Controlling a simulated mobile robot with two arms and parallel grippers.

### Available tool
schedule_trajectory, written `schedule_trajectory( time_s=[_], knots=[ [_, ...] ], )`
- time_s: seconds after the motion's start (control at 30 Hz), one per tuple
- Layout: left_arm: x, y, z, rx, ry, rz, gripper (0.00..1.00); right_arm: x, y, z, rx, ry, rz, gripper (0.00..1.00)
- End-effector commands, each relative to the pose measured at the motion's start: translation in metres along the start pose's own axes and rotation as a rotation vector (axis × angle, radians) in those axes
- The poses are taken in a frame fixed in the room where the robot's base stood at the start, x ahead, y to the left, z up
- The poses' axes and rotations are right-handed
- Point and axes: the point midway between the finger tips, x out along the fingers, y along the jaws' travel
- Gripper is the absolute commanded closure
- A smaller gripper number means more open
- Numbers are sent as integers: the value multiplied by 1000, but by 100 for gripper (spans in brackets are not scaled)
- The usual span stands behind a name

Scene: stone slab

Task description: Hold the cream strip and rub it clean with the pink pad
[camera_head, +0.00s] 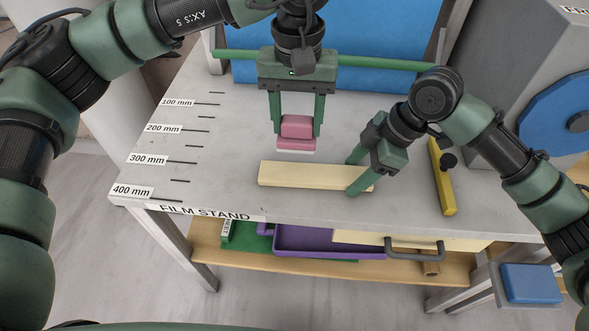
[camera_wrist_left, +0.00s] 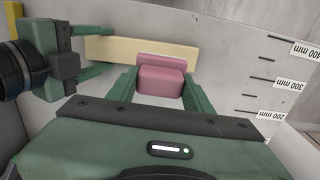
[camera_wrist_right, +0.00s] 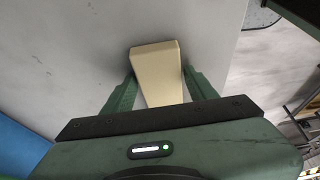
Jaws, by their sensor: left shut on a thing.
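The cream strip (camera_head: 300,175) lies flat across the table near its front edge. It also shows in the left wrist view (camera_wrist_left: 140,48) and the right wrist view (camera_wrist_right: 158,72). My left gripper (camera_head: 297,132) is shut on the pink pad (camera_head: 297,128) and holds it behind the strip, apart from it. The pad also shows between the fingers in the left wrist view (camera_wrist_left: 161,80). A thin white layer shows under the pad. My right gripper (camera_head: 361,174) straddles the strip's right part, one finger on each side, with gaps visible beside it.
A yellow bar (camera_head: 442,180) with a black knob lies right of my right gripper. A grey machine with a blue disc (camera_head: 555,113) stands at right. A blue panel (camera_head: 370,65) stands at the back. A purple tray (camera_head: 310,240) sits on the shelf below. The table's left part is clear.

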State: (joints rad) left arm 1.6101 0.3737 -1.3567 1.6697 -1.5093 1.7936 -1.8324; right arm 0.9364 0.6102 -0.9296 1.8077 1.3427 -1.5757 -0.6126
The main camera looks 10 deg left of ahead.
Motion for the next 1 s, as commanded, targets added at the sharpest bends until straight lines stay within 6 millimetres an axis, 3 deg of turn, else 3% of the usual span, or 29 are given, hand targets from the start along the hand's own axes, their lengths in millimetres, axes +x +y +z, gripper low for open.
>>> schedule_trajectory(
  time_s=[0.47,1.0],
  knots=[
    [0,0,0,0,0,0,98,-8,1,0,0,0,3,25],
    [0,0,0,0,0,0,98,-107,1,0,1,0,2,25]
  ],
)
